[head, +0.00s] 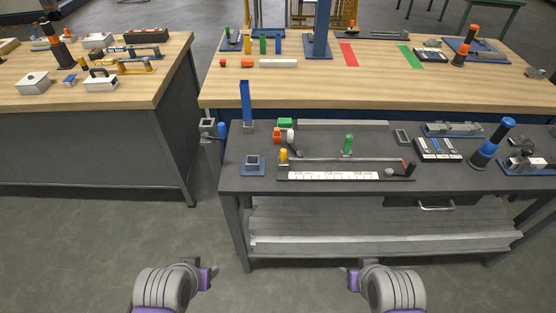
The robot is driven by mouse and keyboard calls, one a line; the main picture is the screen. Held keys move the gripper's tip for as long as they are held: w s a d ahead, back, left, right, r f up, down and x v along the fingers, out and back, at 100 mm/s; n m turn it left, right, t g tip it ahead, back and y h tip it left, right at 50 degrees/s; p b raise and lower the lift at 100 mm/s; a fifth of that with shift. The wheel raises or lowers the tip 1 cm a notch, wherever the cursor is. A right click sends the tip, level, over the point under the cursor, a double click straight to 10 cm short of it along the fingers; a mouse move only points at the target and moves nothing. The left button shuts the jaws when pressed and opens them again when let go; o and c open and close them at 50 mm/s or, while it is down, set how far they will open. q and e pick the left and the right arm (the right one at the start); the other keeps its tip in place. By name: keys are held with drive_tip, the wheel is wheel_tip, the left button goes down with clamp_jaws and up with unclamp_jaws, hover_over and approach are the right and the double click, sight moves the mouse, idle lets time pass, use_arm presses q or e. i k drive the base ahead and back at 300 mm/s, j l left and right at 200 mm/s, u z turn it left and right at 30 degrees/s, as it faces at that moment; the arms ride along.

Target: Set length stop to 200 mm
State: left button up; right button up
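The length stop fixture with a white printed scale (333,176) lies along the front of the dark workbench. The numbers on the scale are too small to read surely. A green upright handle (348,144) stands behind the scale, right of its middle. A yellow knob (283,155) is at the fixture's left end, and a dark lever with a round end (393,171) is at its right end. My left gripper (209,276) and my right gripper (347,275) are low in front of the bench, apart from everything. Their finger gap cannot be made out.
A small blue block fixture (252,167) stands left of the scale. A white-and-orange handled piece (284,136) and a green block (285,122) are behind it. A blue-and-black post (490,143) stands right. The bench's front edge (330,193) lies between my grippers and the fixture.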

sight(283, 164)
drive_tip(key=i+j, duration=0.15)
drive_tip(key=j, duration=0.2)
drive_tip(key=i+j+z, duration=0.1)
drive_tip(key=j, duration=0.3)
drive_tip(key=i+j, duration=0.2)
drive_tip(key=j, duration=0.2)
drive_tip(key=i+j, duration=0.15)
drive_tip(key=j, duration=0.2)
drive_tip(key=z, duration=0.05)
